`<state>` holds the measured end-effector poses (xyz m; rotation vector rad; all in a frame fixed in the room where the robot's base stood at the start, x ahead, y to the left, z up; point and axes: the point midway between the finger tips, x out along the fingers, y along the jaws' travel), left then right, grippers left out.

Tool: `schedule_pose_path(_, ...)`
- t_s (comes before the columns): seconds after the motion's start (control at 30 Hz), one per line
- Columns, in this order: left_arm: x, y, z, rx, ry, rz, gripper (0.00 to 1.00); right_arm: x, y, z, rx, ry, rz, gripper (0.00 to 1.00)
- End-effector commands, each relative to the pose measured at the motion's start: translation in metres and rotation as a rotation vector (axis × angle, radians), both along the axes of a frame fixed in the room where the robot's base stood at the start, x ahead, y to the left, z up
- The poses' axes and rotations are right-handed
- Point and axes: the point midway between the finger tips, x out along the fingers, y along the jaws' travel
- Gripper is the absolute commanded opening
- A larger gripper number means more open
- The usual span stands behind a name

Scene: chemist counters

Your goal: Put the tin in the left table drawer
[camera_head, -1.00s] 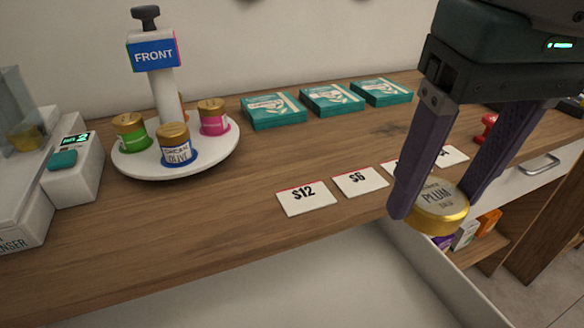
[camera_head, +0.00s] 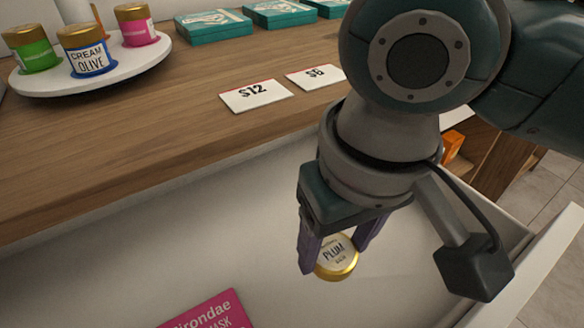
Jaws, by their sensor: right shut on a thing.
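The tin (camera_head: 335,258) is round and gold-rimmed, with a pale lid reading "PLUM". My right gripper (camera_head: 336,250) is shut on it, with a purple finger on each side. The gripper points down over the open white drawer (camera_head: 215,240), and the tin appears within the drawer's outline. I cannot tell whether the tin touches the drawer floor. My left gripper is not in view.
A pink packet (camera_head: 212,312) lies in the drawer at the bottom of the view. Price cards (camera_head: 256,95) lie on the wooden counter (camera_head: 140,150). A round white stand (camera_head: 100,78) holds several small jars. Teal boxes (camera_head: 213,25) stand at the back.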

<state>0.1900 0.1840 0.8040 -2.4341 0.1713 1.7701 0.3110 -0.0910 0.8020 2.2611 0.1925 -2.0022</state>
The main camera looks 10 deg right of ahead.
Motion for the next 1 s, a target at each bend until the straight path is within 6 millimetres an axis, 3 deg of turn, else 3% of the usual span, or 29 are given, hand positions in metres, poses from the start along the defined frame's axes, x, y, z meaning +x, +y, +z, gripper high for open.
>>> schedule_pose_path(0.03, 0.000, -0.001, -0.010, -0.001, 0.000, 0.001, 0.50, 0.000, -0.001, -0.018, -0.002, 0.003, -0.001, 0.09)
schedule_pose_path(0.1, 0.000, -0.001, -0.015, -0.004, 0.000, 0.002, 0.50, 0.000, 0.000, -0.031, -0.002, 0.001, -0.001, 0.09)
schedule_pose_path(0.37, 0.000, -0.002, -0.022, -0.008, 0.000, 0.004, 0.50, 0.000, 0.000, -0.051, 0.000, 0.001, -0.001, 0.09)
schedule_pose_path(0.6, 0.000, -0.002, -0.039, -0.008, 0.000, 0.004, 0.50, 0.000, 0.000, -0.087, 0.000, 0.000, 0.000, 0.09)
schedule_pose_path(0.97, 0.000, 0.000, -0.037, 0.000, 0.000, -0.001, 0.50, 0.000, 0.000, -0.089, 0.000, -0.001, 0.000, 0.09)
schedule_pose_path(1.0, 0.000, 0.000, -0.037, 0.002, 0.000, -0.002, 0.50, 0.000, 0.000, -0.090, 0.000, -0.001, 0.000, 0.64)
